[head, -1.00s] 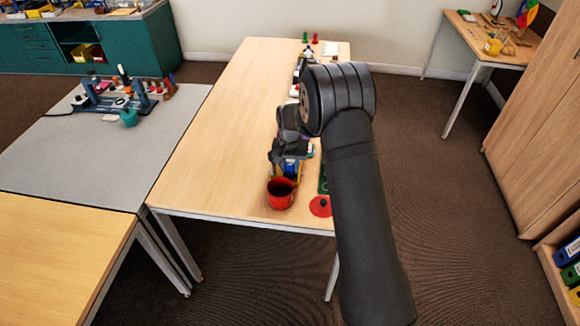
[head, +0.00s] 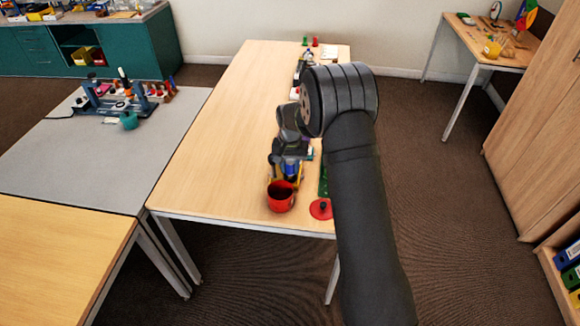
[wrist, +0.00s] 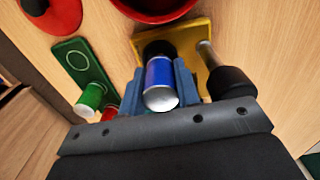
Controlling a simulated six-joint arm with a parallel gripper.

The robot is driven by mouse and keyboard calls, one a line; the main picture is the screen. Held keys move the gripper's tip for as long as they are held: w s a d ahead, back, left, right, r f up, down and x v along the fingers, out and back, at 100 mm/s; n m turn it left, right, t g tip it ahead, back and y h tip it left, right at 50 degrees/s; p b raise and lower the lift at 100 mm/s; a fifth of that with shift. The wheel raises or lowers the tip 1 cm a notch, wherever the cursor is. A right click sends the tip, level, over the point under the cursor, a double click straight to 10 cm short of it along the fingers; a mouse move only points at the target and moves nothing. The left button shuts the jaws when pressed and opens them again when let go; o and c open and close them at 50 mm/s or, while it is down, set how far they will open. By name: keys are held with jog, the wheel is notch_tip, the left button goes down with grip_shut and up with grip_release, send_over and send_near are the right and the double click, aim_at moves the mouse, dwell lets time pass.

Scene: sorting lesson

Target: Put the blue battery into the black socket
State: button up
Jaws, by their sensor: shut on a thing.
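The blue battery (wrist: 159,82) is held between the two grey-blue fingers of my gripper (wrist: 160,88). Its silver end faces the wrist camera, and its other end points at the black socket (wrist: 158,48). The socket is a dark round shape in a yellow holder (wrist: 196,36). The battery partly hides the socket, so I cannot tell whether its far end is inside. In the head view my gripper (head: 290,153) is over the yellow holder, and a bit of the blue battery (head: 290,169) shows.
A red pot (head: 281,196) stands directly beyond the holder in the wrist view. A green board (wrist: 82,62), a green battery (wrist: 91,98), a red battery (wrist: 110,113) and a red lid (head: 321,209) lie beside it. A black-handled tool (wrist: 232,82) is close to my gripper. The table's left side is clear.

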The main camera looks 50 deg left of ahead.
jog(key=shift+f, duration=0.8)
jog(key=o, duration=0.8)
jog(key=shift+c, duration=0.2)
jog(key=shift+r, duration=5.5)
jog(key=shift+r, duration=0.1)
jog(key=shift+r, duration=2.95)
jog(key=shift+f, duration=0.15)
send_over(290, 161)
jog(key=shift+f, duration=3.65)
